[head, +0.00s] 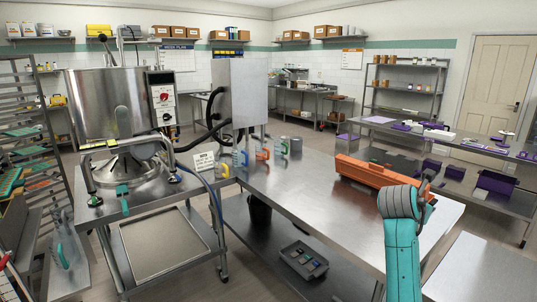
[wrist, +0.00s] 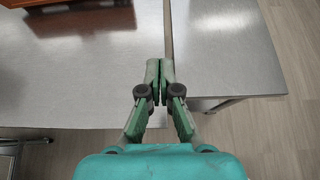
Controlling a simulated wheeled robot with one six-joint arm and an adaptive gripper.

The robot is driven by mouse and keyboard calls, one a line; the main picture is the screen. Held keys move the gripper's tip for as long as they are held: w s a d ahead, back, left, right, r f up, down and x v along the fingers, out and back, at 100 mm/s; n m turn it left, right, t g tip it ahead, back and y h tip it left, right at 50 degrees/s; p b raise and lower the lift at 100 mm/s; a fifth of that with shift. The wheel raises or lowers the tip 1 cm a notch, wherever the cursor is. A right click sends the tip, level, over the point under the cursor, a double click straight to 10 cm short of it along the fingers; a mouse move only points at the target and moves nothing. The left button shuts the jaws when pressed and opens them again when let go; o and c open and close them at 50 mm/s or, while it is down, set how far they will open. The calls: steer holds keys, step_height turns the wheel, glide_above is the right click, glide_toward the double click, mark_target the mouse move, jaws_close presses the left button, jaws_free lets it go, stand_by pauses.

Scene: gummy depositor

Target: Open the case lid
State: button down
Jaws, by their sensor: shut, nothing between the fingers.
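The long orange case (head: 365,175) lies on the right part of the steel table, and its lid looks down. Part of its right end is hidden behind my arm in the head view. In the head view the fingers are mostly hidden behind my teal wrist.
The steel table (head: 290,185) is bare in the middle, with several coloured-handled jugs at its far left end. A second steel surface (wrist: 225,50) adjoins on the right. The depositor machine (head: 110,105) stands at left. A grey bin (head: 303,260) sits on the lower shelf.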

steer(key=s+a+f+m+t+y, duration=0.1)
steer(key=s+a+f, duration=0.15)
steer(key=f, duration=0.45)
steer(key=s+a+f+m+t, duration=0.1)
steer(key=s+a+f+m, duration=0.15)
steer(key=f, duration=0.55)
steer(key=s+a+f+t+y, duration=0.1)
steer(key=s+a+f, duration=0.15)
steer(key=f, duration=0.45)
steer(key=s+a+f+m+t+y, duration=0.1)
steer(key=s+a+f+m+y, duration=0.2)
steer(key=s+f, duration=0.4)
steer(key=s+a+f+m+t, duration=0.1)
steer(key=s+a+f+m, duration=0.3)
steer(key=s, duration=0.5)
steer(key=s+a+f+m+t+y, duration=0.1)
steer(key=s+a+m+y, duration=0.2)
steer(key=s, duration=0.7)
steer(key=s+a+f+m, duration=0.15)
steer(key=s+a, duration=0.25)
steer(key=s, duration=0.5)
steer(key=s+a+r+m, duration=0.1)
steer(key=s+r+m, duration=0.4)
steer(key=s, duration=0.4)
steer(key=s+a+r+m+t+y, duration=0.1)
steer(key=s+r+m, duration=0.4)
steer(key=s+r, duration=0.2)
steer(key=shift+s+a+r+m, duration=0.15)
steer(key=shift+s+a+m, duration=0.15)
steer(key=shift+s, duration=0.7)
